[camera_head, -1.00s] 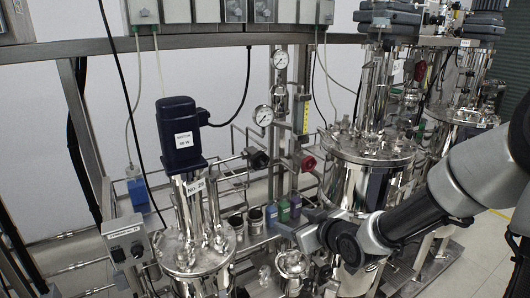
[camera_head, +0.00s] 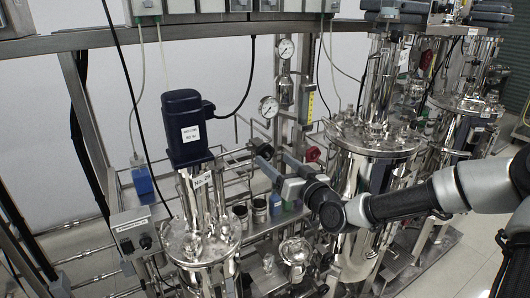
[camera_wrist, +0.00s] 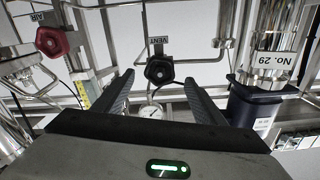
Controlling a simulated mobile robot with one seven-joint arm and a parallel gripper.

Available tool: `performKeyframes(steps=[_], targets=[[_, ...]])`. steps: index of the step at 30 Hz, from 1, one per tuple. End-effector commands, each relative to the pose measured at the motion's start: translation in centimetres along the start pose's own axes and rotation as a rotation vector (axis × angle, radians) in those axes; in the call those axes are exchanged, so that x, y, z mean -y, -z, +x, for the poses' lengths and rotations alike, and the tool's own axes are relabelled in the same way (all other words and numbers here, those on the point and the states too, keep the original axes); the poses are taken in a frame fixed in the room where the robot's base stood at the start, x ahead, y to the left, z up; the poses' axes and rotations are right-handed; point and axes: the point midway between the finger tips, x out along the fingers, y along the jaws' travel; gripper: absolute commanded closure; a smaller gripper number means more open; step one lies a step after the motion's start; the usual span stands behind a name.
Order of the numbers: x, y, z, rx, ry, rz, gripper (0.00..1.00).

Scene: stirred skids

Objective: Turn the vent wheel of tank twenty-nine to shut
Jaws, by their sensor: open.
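Tank twenty-nine (camera_head: 205,245) is the shiny steel vessel at left front in the head view, with a dark blue motor (camera_head: 184,128) on top. Its "No. 29" label (camera_wrist: 275,62) shows at the right of the wrist view. My gripper (camera_wrist: 157,80) is open and empty. In the wrist view the wheel appears between its fingertips, beyond them. In the head view my gripper (camera_head: 277,174) is just below and right of the wheel.
A red wheel with an "AIR" tag (camera_wrist: 52,41) is left of the vent wheel in the wrist view. Gauges (camera_head: 268,107), thin pipes and hanging cables are close around. A second steel tank (camera_head: 365,180) stands to the right, behind my arm.

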Motion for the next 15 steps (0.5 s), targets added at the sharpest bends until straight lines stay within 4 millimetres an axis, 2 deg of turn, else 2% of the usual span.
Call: performKeyframes(steps=[1, 6, 10, 15], targets=[[0.2, 0.1, 1.2, -0.001, 0.002, 0.002, 0.36], [0.1, 0.1, 4.3, -0.001, 0.0, 0.001, 0.36], [0.1, 0.0, 5.9, 0.0, 0.001, 0.002, 0.36], [0.0, 0.0, 6.8, 0.0, -0.001, 0.0, 0.36]])
